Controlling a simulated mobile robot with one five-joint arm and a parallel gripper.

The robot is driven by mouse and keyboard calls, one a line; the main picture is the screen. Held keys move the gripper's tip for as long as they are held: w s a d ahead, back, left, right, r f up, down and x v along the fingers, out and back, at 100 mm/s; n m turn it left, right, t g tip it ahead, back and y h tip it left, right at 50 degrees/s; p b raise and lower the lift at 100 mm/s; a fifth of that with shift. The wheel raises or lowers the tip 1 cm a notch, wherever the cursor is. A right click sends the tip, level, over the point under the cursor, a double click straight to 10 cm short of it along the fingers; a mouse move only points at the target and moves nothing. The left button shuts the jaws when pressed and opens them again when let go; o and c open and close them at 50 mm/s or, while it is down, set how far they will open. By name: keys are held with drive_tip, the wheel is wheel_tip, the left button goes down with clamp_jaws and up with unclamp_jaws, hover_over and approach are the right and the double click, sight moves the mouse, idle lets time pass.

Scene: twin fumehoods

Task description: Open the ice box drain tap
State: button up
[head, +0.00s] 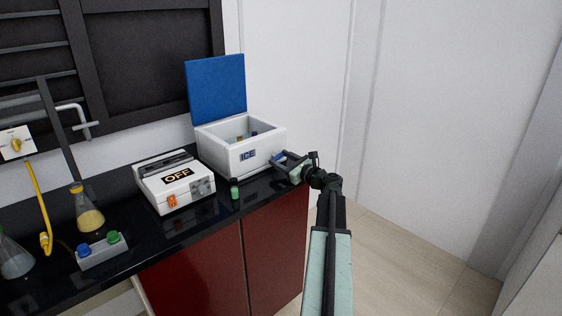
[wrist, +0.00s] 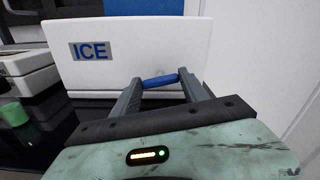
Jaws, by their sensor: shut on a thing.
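The white ice box (head: 222,153) stands on the black bench top with its blue lid (head: 216,86) raised. Its front, marked ICE, fills the upper part of the wrist view (wrist: 120,62). A blue tap handle (wrist: 160,81) is low at the right of that front, lying nearly level with a slight tilt. My gripper (wrist: 162,84) is shut on the tap handle, one finger at each end. In the head view, my gripper (head: 281,161) reaches the box's front from the right. The tap's body and outlet are hidden.
A yellow flask (head: 89,217) and a grey rack (head: 102,251) are farther left. Open floor (head: 395,265) lies right of the bench.

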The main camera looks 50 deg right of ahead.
drive_tip(key=n, duration=0.4)
drive_tip(key=shift+w+a+n, duration=0.1)
drive_tip(key=shift+n, duration=0.2)
idle(0.3)
drive_tip(key=o, duration=1.4)
drive_tip(key=s, duration=0.7)
drive_tip(key=shift+s+a, duration=0.3)
drive_tip(key=shift+s, duration=0.1)
